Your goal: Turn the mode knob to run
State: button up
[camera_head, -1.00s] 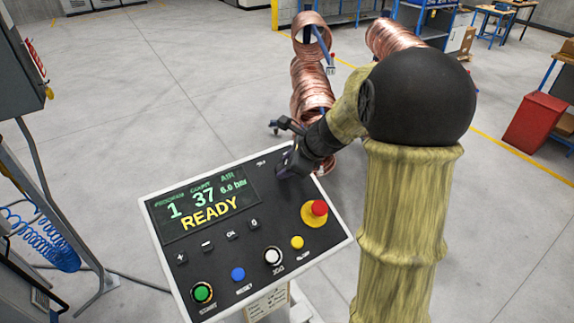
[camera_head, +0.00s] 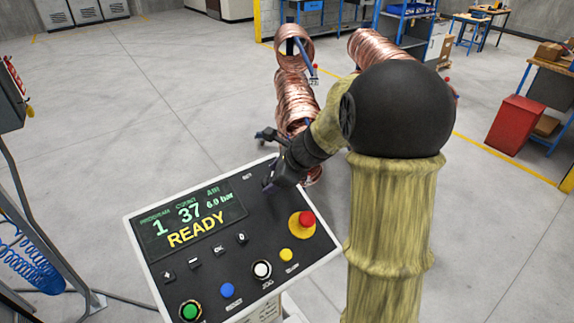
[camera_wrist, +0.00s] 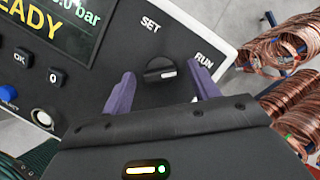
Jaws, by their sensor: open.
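The mode knob (camera_wrist: 157,66) is a round black selector on the dark control panel, with a raised grip and a white mark at the grip's right end. The label SET (camera_wrist: 150,25) is above it and the label RUN (camera_wrist: 203,60) is to its right. The white mark lies on the RUN side; its exact alignment is hard to tell. My gripper (camera_wrist: 160,70) is open, its purple fingers on either side of the knob with visible gaps. In the head view my gripper (camera_head: 269,183) is over the panel's far edge and hides the knob.
The panel's display (camera_head: 190,221) reads READY. A red emergency stop (camera_head: 306,220) on a yellow base is right of my gripper. Green (camera_head: 190,311), blue (camera_head: 228,290), white (camera_head: 262,269) and yellow (camera_head: 286,255) buttons line the near edge. Copper coils (camera_head: 296,100) stand behind the panel.

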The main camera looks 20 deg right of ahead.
jog(key=b+v, duration=0.1)
jog(key=v, duration=1.6)
jog(key=shift+s+d+f, duration=0.1)
jog(key=shift+d, duration=0.1)
